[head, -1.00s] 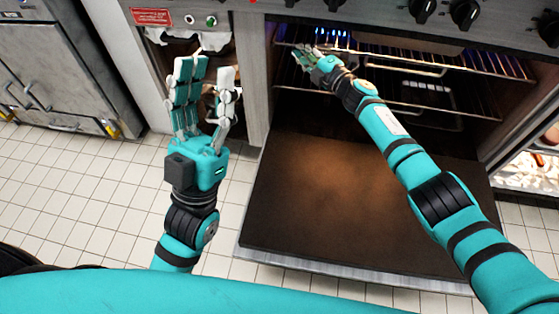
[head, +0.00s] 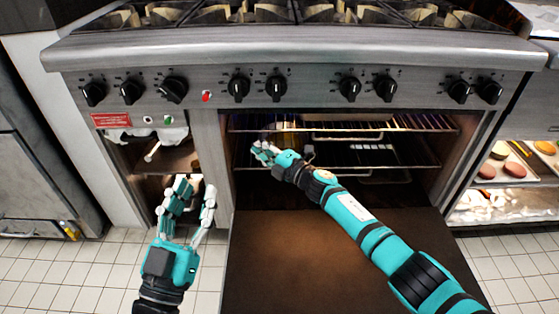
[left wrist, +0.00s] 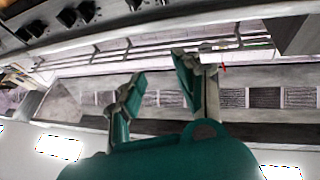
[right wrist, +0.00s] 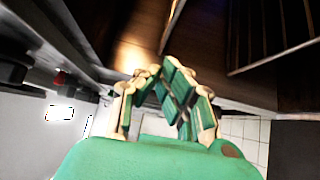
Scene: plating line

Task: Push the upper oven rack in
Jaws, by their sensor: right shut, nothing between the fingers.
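The upper oven rack (head: 420,128) is a wire shelf high in the open oven, spanning nearly its full width. Its front edge shows just under the top of the opening. My right gripper (head: 263,148) is shut and empty. In the head view it appears slightly below the rack's front left part; I cannot tell whether it touches. Its fingers are drawn together in the right wrist view (right wrist: 155,75), with rack wires at upper right. My left gripper (head: 196,190) is open and empty, in front of the narrow compartment left of the oven. Its fingers stand apart in the left wrist view (left wrist: 158,70).
A lower rack (head: 405,167) lies below the upper one. The oven door (head: 290,255) is folded down in front. A knob panel (head: 315,88) runs above the opening. A lit shelf of trays (head: 515,160) stands at right. Tiled floor (head: 60,275) is clear at left.

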